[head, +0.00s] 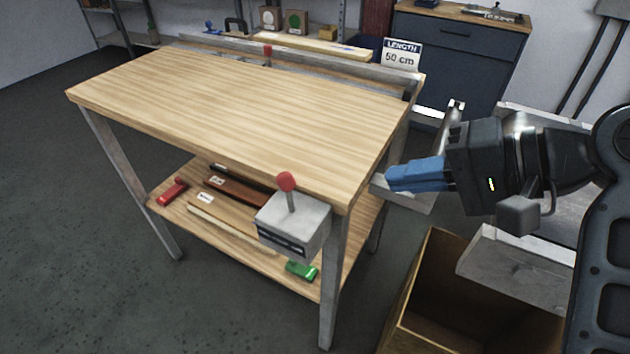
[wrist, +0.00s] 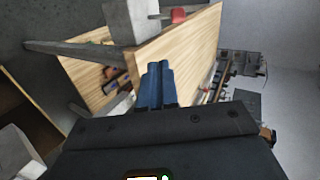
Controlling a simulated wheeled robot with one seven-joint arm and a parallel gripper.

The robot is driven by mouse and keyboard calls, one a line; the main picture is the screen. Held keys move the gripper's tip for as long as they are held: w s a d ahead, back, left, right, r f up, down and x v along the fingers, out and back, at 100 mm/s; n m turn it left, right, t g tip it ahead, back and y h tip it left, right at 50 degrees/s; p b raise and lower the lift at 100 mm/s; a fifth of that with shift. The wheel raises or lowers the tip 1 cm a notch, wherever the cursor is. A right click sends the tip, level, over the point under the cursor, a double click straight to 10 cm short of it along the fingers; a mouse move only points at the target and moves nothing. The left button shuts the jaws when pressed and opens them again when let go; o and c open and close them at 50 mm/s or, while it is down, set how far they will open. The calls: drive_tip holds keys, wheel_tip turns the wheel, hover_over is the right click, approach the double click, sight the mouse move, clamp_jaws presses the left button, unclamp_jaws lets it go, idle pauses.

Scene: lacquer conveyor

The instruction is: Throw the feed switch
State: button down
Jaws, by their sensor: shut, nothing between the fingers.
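The feed switch is a grey box (head: 294,222) at the table's front right corner, with a short lever under a red knob (head: 286,181) on its top. The lever stands nearly upright. In the wrist view the grey box (wrist: 131,20) is at the top, with the red knob (wrist: 178,15) to its right. My gripper (head: 388,178) has blue fingers that are shut and empty. It is to the right of the table, apart from the switch. The fingers also show in the wrist view (wrist: 157,68), pointing toward the table.
The wooden table (head: 220,100) has a clear top, with a rail along its back edge. Its lower shelf holds boards, a red clamp (head: 172,191) and a green one (head: 301,271). An open wooden box (head: 425,290) stands at front right. A sign (head: 401,56) reads "LENGTH 50 cm".

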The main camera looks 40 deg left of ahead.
wheel_tip(320, 180, up, 4)
drive_tip(key=n+g+h, duration=0.1)
approach(290, 195)
drive_tip(key=a, duration=0.3)
drive_tip(key=shift+s+a+f+n+g+h, duration=0.25)
drive_tip(key=shift+s+f+n+g+h, duration=0.05)
drive_tip(key=shift+s, duration=0.1)
drive_tip(key=shift+s+a+f, duration=0.25)
drive_tip(key=shift+a+f, duration=0.05)
drive_tip(key=shift+a, duration=0.3)
